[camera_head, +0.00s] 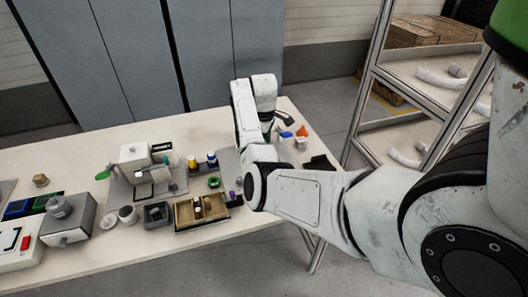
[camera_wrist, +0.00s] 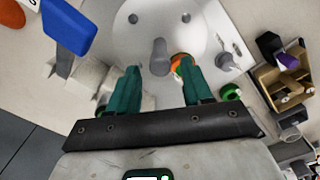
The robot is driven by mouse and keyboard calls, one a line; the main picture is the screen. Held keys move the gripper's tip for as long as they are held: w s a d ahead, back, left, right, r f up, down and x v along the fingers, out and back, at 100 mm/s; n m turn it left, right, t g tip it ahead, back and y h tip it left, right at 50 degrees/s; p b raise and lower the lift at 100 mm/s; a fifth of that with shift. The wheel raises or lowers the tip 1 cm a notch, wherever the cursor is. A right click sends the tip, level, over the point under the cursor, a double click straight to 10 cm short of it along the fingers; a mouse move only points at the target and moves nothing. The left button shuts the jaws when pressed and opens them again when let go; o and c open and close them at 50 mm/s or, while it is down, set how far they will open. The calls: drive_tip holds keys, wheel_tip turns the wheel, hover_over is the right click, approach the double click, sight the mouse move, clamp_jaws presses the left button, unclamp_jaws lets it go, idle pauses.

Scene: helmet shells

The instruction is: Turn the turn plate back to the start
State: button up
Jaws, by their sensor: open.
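The turn plate (camera_wrist: 205,35) is a pale round disc with dark holes at the top of the wrist view. A grey upright peg (camera_wrist: 159,50) stands at its near edge. My gripper (camera_wrist: 157,70) has two teal fingers spread apart, one on each side of the peg's lower end, with a gap around it. An orange ring-like part (camera_wrist: 178,64) shows beside the right fingertip; whether they touch I cannot tell. In the head view my arm hides the plate and the fingers.
In the wrist view, a blue block (camera_wrist: 68,28) is at upper left, and a green ring (camera_wrist: 230,92) and a brown tray (camera_wrist: 265,82) are on the right. In the head view, several devices and the brown tray (camera_head: 178,226) crowd the table left of my arm. A metal shelf rack (camera_head: 362,95) stands at right.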

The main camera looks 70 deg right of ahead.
drive_tip(key=shift+r, duration=2.3)
